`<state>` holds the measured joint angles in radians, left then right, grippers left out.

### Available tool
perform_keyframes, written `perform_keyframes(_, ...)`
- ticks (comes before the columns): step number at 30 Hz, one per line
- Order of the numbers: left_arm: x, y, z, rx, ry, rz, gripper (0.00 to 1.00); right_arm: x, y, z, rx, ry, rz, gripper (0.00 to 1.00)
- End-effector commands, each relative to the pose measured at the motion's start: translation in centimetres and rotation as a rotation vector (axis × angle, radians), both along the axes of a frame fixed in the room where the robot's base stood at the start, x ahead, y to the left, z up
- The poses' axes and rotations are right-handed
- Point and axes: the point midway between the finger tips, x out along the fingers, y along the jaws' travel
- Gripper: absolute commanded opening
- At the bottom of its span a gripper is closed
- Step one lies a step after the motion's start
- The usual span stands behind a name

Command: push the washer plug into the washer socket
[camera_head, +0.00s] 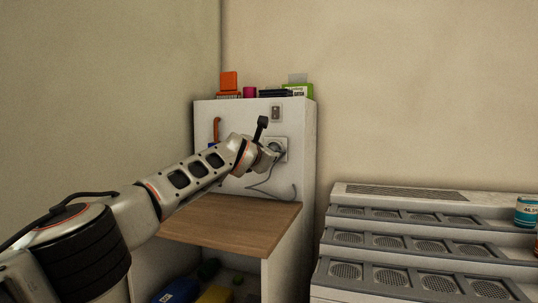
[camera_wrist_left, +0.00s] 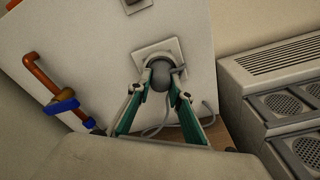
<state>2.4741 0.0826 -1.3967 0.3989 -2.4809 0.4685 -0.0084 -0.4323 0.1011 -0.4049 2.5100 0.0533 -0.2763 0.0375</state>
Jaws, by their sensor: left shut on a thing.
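The grey washer plug (camera_wrist_left: 160,80) is between the fingertips of my left gripper (camera_wrist_left: 161,84), which is shut on it. It sits right in front of the square white washer socket (camera_wrist_left: 153,51) on the upright white panel. I cannot tell how deep the plug sits, because plug and fingers hide the socket's middle. A grey cable hangs below the plug (camera_wrist_left: 155,130). In the head view my left gripper (camera_head: 274,153) reaches the socket plate (camera_head: 284,142), and the cable (camera_head: 268,190) loops down the panel. My right gripper is not in view.
A wooden shelf (camera_head: 235,222) lies below the socket. An orange pipe with a blue valve (camera_wrist_left: 62,103) is at the panel's left. A switch plate (camera_head: 276,114) is above the socket. Grey stepped shelving (camera_head: 400,240) stands at the right. Small items (camera_head: 275,93) sit on top.

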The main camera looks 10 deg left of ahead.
Motion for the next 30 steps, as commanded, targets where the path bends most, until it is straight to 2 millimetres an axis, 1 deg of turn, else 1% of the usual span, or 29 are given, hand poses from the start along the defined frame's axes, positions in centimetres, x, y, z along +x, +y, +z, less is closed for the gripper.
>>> perform_keyframes(5,0.1,0.0,0.0,-0.001,-0.001,0.0,0.0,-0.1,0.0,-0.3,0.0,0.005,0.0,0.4)
perform_keyframes(6,0.1,0.0,0.0,-0.001,-0.001,0.0,0.22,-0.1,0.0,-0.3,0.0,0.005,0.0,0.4)
perform_keyframes(8,0.0,0.0,0.1,-0.001,-0.001,0.0,0.38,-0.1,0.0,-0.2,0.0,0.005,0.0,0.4)
perform_keyframes(9,0.0,0.0,0.1,-0.001,-0.001,0.0,0.39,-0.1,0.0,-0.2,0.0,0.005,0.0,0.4)
perform_keyframes(20,0.0,0.0,0.1,0.0,-0.001,-0.001,0.39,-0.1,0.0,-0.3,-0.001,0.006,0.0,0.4)
perform_keyframes(30,-1.0,-0.1,1.3,0.004,-0.012,-0.004,0.39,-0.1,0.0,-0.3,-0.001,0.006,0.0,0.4)
